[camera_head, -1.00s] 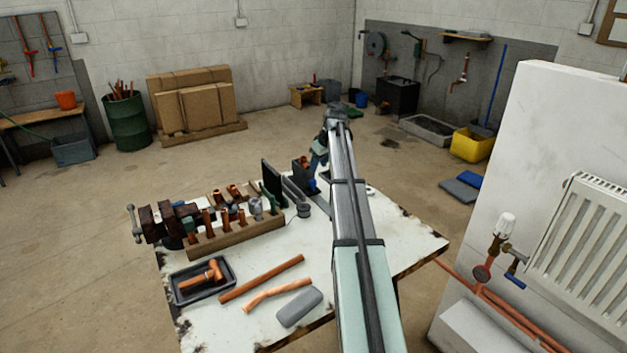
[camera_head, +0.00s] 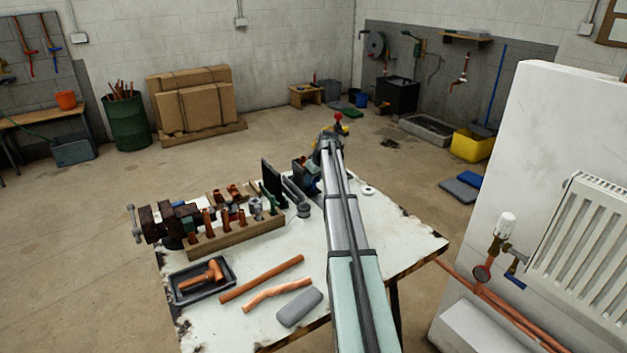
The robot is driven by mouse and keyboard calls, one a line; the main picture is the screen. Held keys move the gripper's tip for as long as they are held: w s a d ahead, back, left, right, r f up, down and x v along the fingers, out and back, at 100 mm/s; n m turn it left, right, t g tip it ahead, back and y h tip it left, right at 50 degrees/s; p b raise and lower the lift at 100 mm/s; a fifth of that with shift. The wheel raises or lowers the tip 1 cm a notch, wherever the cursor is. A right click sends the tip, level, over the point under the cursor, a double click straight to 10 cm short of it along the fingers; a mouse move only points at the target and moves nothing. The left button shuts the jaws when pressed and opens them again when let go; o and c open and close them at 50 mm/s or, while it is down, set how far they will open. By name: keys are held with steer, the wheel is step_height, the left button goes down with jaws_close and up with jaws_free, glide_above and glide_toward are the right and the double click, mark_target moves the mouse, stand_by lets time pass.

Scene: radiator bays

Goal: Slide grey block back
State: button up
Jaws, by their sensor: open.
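A grey rounded block (camera_head: 299,307) lies flat on the white worktable (camera_head: 405,235), near its front edge and just left of my arm. My arm reaches over the table towards its far side. My gripper (camera_head: 328,148) is at the far end of the arm, open, well beyond this grey block and apart from it. The gripper is small here, and my arm hides its fingertips and what lies directly beneath them.
Copper pipes (camera_head: 262,278) and a black tray (camera_head: 202,280) lie left of the block. A wooden rack (camera_head: 235,234), a vise (camera_head: 165,222) and a dark upright panel (camera_head: 272,183) stand further back. A white ring (camera_head: 369,190) lies right of my arm.

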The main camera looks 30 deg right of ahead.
jaws_close()
stand_by(0.3)
steer(key=s, duration=1.3)
steer(key=shift+s, duration=0.75)
jaws_free()
steer(key=shift+r, duration=0.1)
steer(key=v, duration=1.3)
steer(key=shift+s+r, duration=0.15)
steer(key=shift+r, duration=0.2)
